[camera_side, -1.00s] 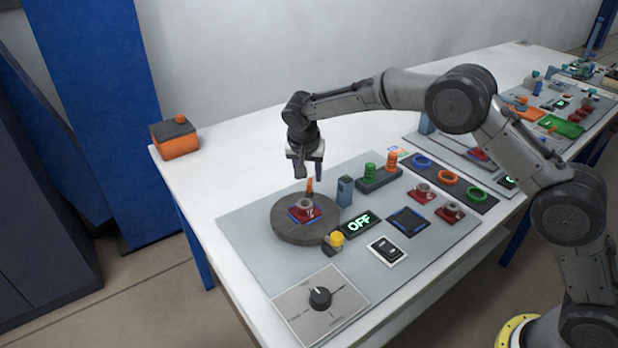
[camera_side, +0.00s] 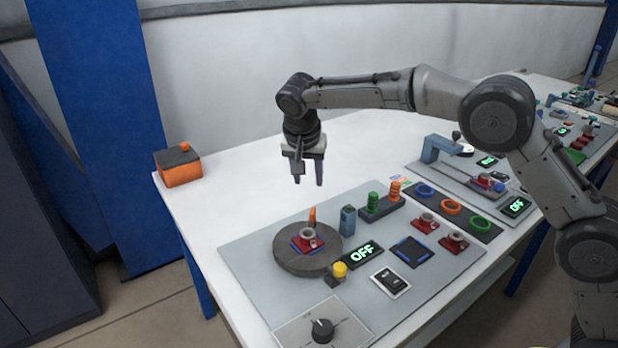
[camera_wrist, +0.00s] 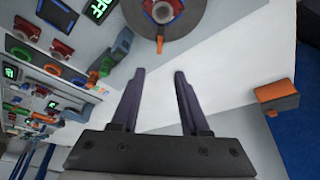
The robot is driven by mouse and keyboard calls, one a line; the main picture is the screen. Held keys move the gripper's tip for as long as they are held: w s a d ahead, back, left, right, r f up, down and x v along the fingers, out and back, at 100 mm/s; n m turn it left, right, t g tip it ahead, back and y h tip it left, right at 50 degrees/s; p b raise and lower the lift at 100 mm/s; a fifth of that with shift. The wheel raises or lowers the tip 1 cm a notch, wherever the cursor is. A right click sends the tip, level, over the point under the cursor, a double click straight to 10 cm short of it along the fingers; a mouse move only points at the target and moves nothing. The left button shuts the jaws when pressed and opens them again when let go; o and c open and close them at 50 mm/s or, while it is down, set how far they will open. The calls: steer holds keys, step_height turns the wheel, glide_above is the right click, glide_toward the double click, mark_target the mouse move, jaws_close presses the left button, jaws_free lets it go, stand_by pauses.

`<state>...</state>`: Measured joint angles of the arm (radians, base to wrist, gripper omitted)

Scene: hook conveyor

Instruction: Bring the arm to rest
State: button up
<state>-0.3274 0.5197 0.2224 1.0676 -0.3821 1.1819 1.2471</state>
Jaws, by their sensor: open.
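My gripper (camera_side: 308,180) is open and empty, with its fingers pointing down. It hangs in the air above and behind the round dark turntable (camera_side: 283,258). A red piece with a grey ring (camera_side: 307,240) sits on the turntable, with an orange upright peg (camera_side: 312,216) beside it. In the wrist view my open fingers (camera_wrist: 160,75) have bare white table between them. The turntable (camera_wrist: 185,35) and the red piece (camera_wrist: 163,12) are at the top of that view, apart from the fingers.
An orange box (camera_side: 178,166) stands at the table's far left corner. The table behind the board is clear.

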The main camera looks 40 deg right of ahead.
steer(key=s+d+r+m+t, duration=0.1)
steer(key=s+d+r, duration=0.15)
steer(key=r, duration=0.25)
steer(key=s+d+r+t, duration=0.1)
steer(key=d+r, duration=0.2)
steer(key=r, duration=0.2)
steer(key=s+d+r+y, duration=0.1)
steer(key=s+d+r, duration=0.25)
steer(key=s, duration=0.35)
steer(key=s+d+r, duration=0.2)
steer(key=s+r, duration=0.2)
steer(key=s, duration=0.2)
steer(key=s+d+f+n+t+y, duration=0.1)
steer(key=s+f+n, duration=0.1)
steer(key=s, duration=0.6)
steer(key=s+d+f+n, duration=0.1)
steer(key=s+f+n, duration=0.1)
steer(key=s, duration=0.6)
steer(key=s+a+f+n+y, duration=0.1)
steer(key=s+a+f+n, duration=0.1)
steer(key=s+f+n, duration=0.4)
step_height(320, 180, down, 4)
steer(key=shift+s+r, duration=0.2)
steer(key=shift+s, duration=0.25)
